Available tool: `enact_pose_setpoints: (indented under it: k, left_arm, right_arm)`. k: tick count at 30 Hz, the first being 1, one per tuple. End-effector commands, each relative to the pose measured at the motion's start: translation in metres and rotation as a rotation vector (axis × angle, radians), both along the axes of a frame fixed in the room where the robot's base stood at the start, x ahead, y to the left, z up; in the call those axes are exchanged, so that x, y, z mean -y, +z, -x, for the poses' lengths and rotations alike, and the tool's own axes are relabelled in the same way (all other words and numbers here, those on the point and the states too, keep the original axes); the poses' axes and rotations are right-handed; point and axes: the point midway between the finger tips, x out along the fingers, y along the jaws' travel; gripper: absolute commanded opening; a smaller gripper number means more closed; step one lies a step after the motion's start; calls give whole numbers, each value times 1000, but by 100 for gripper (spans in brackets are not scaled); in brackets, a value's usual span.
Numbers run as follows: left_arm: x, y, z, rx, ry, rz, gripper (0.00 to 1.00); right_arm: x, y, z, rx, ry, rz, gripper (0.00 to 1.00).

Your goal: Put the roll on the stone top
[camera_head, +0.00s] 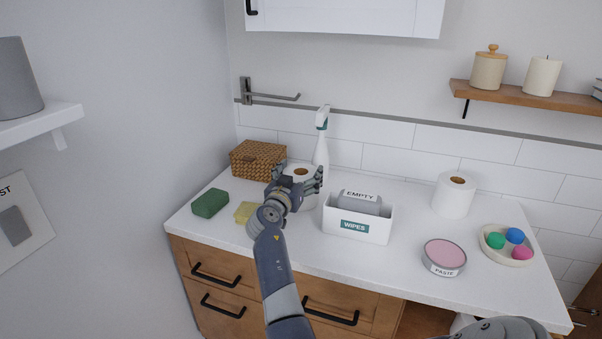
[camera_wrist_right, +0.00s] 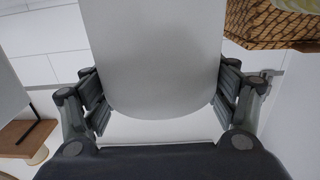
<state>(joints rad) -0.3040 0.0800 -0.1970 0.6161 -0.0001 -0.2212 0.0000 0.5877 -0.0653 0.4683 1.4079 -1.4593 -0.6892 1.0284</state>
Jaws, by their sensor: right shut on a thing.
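A white roll with a brown core (camera_head: 290,168) is between the fingers of my right gripper (camera_head: 297,183), at the back left of the white stone top (camera_head: 400,258). My right gripper is shut on this roll. In the right wrist view the roll (camera_wrist_right: 155,60) fills the space between the two fingers. The hand hides the roll's lower part, so I cannot tell whether it touches the top. A second white roll (camera_head: 455,195) stands upright on the right of the top. My left gripper is not in view.
Near the held roll are a woven basket (camera_head: 258,158), a white spray bottle (camera_head: 321,150), a yellow sponge (camera_head: 246,212) and a wipes box (camera_head: 358,226). A wall holder (camera_head: 270,95) hangs empty.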

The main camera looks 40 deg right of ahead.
Motion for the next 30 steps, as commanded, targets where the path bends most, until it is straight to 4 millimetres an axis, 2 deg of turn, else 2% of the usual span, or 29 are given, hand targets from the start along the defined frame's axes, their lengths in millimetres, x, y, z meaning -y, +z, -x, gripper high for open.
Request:
enact_pose_setpoints:
  k: [4, 10, 11, 13, 14, 26, 30]
  left_arm:
    - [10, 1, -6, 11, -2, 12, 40]
    - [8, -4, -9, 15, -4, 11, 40]
    - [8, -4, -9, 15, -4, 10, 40]
    - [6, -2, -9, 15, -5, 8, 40]
    - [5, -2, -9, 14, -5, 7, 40]
    - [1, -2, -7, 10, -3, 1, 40]
    - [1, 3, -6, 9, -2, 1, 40]
  right_arm:
    - [0, 1, 0, 2, 0, 2, 53]
    - [0, -3, 0, 2, 0, 1, 53]
    - [0, -3, 0, 1, 0, 0, 82]
    - [0, -1, 0, 1, 0, 0, 98]
    - [0, -2, 0, 1, 0, 0, 99]
    - [0, -1, 0, 1, 0, 0, 99]
    - [0, 3, 0, 1, 0, 0, 99]
